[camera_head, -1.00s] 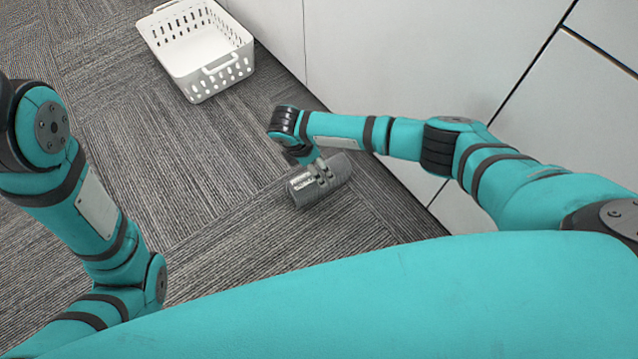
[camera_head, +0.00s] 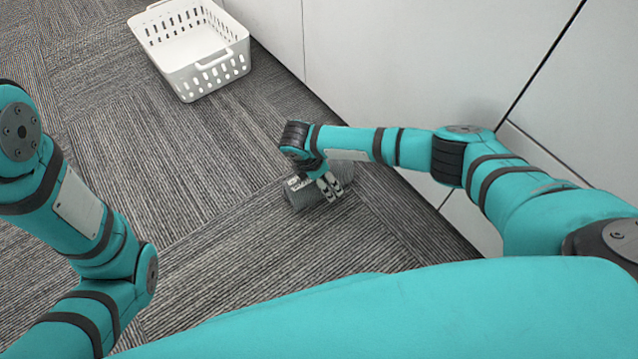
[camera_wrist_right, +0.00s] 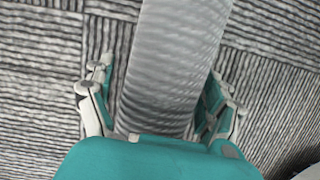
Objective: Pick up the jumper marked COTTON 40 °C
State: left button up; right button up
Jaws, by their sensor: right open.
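A grey rolled jumper (camera_head: 304,198) lies on the carpet near the wall. A pale label shows at its left end in the head view, but its text is too small to read. My right gripper (camera_head: 330,188) is over the jumper, pointing down. In the right wrist view the jumper (camera_wrist_right: 172,70) runs between the two spread fingers of the right gripper (camera_wrist_right: 160,100), with a gap on each side. The right gripper is open and holds nothing. My left arm shows at the left edge of the head view, but its gripper is out of the picture.
A white, empty basket with slotted sides (camera_head: 192,52) stands on the carpet at the back, against the wall. A pale panelled wall (camera_head: 420,60) runs along the right, close behind the jumper. The carpet (camera_head: 200,160) left of the jumper is clear.

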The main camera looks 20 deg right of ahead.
jog(key=shift+r, duration=0.15)
jog(key=shift+c, duration=0.3)
jog(key=c, duration=1.3)
jog(key=shift+c, duration=0.6)
jog(key=shift+r, duration=0.1)
